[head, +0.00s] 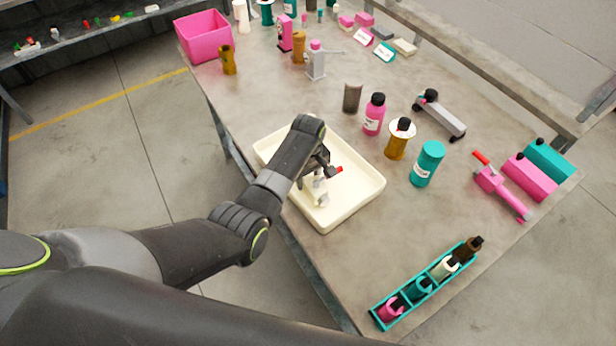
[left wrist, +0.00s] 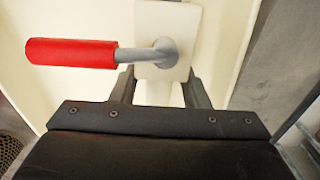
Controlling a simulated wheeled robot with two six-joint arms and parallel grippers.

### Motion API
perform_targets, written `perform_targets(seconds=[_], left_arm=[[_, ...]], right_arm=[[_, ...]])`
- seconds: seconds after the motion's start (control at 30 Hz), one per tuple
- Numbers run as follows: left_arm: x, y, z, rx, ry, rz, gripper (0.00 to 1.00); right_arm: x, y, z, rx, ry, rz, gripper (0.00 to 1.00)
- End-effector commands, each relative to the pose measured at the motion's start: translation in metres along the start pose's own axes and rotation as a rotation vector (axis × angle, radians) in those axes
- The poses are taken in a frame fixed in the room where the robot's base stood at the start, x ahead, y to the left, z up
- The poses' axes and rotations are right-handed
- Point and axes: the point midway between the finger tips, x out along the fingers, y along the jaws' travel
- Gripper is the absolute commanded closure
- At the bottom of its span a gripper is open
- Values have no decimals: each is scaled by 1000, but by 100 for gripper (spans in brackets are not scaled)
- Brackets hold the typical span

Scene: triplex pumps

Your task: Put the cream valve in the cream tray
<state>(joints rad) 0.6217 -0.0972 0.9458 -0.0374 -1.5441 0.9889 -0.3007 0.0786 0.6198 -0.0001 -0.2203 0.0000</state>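The cream tray (head: 350,203) lies on the near left part of the table in the head view. The cream valve (head: 318,192) is in the tray area, under my left gripper (head: 322,172), with its red handle (head: 336,170) pointing right. In the left wrist view the valve's cream body (left wrist: 168,40) and red-gripped lever (left wrist: 70,53) show close up. The fingers of my left gripper (left wrist: 160,92) stand on both sides of the valve's body. Whether they press on it is hard to see. The tray floor (left wrist: 60,15) shows behind the valve. My right gripper is not in view.
A pink bottle (head: 374,115), a brown bottle (head: 398,140) and a teal can (head: 427,163) stand right of the tray. A teal rack (head: 428,287) with several small bottles lies near the front edge. A pink bin (head: 203,36) stands at the far left corner.

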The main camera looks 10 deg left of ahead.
Motion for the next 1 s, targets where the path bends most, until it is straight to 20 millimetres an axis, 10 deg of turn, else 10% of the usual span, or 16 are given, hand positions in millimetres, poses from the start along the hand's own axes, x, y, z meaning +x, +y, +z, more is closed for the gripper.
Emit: perform_targets(seconds=[0.47,1.0], left_arm=[[-6,0,0,0,1,2,44],[-99,1,-1,0,3,4,44]], right_arm=[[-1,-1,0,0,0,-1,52],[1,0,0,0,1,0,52]])
